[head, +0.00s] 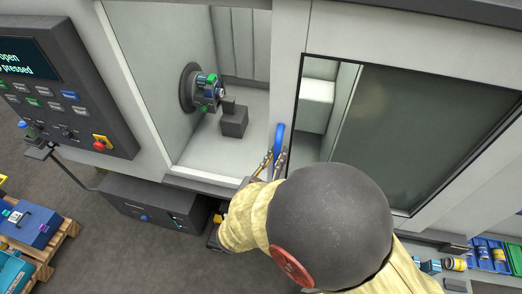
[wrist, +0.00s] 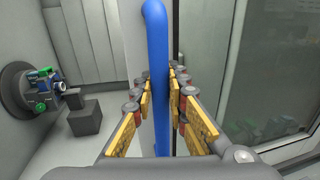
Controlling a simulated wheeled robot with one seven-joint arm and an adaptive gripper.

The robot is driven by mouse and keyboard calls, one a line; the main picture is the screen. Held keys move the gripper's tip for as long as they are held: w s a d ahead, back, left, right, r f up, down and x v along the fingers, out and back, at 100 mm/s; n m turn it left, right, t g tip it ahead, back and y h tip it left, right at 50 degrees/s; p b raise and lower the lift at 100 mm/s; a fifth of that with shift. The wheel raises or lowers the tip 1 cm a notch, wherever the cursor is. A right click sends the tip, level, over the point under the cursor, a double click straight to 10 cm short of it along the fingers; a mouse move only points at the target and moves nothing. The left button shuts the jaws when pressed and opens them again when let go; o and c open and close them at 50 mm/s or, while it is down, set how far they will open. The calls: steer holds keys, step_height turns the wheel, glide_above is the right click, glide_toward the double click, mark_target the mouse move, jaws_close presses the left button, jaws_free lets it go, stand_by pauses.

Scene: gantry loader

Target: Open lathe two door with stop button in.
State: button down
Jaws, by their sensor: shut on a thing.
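The lathe door is a light panel with a dark glass window (head: 420,130), and it stands to the right of an open bay. Its blue vertical bar handle (head: 278,140) is on the door's left edge. My gripper (head: 268,165) is shut on the handle, with its fingers on both sides of the bar; the wrist view shows the handle (wrist: 158,60) between the finger pads (wrist: 160,95). The red stop button (head: 99,143) on a yellow base sits low on the control panel (head: 60,90) at left. Whether it is pressed in is too small to tell; the screen (head: 30,60) reads partly "open" and "pressed".
Inside the bay are a chuck (head: 195,88) with coloured parts and a dark block (head: 234,121). A dark box (head: 150,205) stands below the bay. Blue cases (head: 30,222) lie on a pallet at lower left. Blue bins (head: 490,255) are at lower right.

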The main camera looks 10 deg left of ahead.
steer(key=d, duration=0.9)
steer(key=shift+s, duration=0.35)
steer(key=c, duration=1.8)
jaws_free()
steer(key=shift+a, duration=0.1)
steer(key=shift+o, duration=0.2)
steer(key=v, duration=1.2)
